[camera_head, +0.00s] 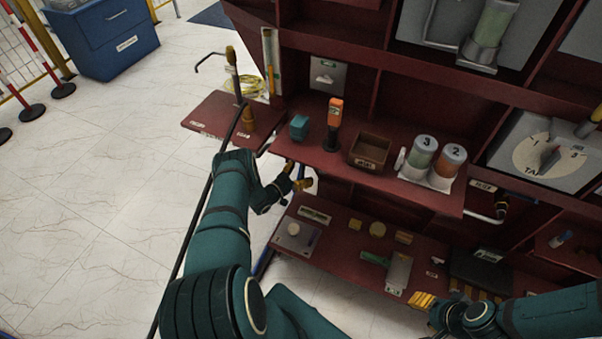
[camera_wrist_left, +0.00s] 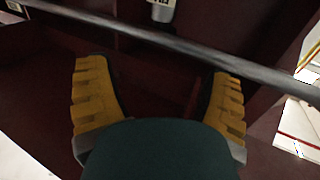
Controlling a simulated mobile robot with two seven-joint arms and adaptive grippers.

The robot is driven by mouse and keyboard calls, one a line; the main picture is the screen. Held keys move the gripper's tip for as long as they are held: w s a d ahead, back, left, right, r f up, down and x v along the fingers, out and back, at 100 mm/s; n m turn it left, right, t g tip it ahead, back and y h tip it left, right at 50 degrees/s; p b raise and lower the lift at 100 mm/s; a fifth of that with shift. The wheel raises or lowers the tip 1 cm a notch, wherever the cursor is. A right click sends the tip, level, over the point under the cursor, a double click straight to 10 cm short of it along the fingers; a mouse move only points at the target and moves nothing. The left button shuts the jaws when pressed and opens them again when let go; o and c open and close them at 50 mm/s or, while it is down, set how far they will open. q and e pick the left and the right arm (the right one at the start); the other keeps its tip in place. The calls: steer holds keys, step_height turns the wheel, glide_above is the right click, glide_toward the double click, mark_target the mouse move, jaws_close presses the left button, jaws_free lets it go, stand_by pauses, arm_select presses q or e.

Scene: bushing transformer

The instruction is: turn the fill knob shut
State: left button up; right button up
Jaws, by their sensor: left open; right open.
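I cannot tell for certain which part is the fill knob. A small valve with a dark handle (camera_head: 501,206) sits on a bent pipe at the right, below a label. A dial marked TAP (camera_head: 550,157) with a pointer is on the grey panel above it. My left gripper (camera_head: 294,181) is just below the front edge of the middle shelf, away from both. In the left wrist view it (camera_wrist_left: 160,72) is open and empty, with a grey bar (camera_wrist_left: 190,50) crossing beyond the fingers. My right gripper (camera_head: 446,298) is open at the lower right, by the lower shelf.
The middle shelf holds a teal block (camera_head: 299,127), an orange-topped tool (camera_head: 334,124), a brown box (camera_head: 370,150) and two numbered canisters (camera_head: 420,157). The lower shelf (camera_head: 340,250) holds plates and small blocks. A side shelf (camera_head: 212,118) is at the left.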

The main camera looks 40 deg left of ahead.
stand_by(0.3)
arm_select(q)
steer(key=s+d+n+g+y, duration=0.1)
steer(key=s+d+n+g, duration=0.25)
steer(key=d, duration=0.55)
steer(key=s+d+n+g, duration=0.2)
steer(key=d+g, duration=0.3)
steer(key=d, duration=0.4)
steer(key=s+d+r+g+h, duration=0.1)
steer(key=s+d+r+g, duration=0.2)
steer(key=s+d, duration=0.35)
steer(key=s+d+r+g, duration=0.3)
steer(key=s, duration=0.6)
steer(key=s+d+r+g+h, duration=0.1)
steer(key=s+d+r+g, duration=0.2)
steer(key=s+d, duration=0.3)
steer(key=w+d+r+m+t, duration=0.1)
steer(key=w+r+m, duration=0.1)
steer(key=w+r, duration=0.2)
steer(key=shift+d+r, duration=0.25)
steer(key=shift+r, duration=0.35)
steer(key=shift+t, duration=0.25)
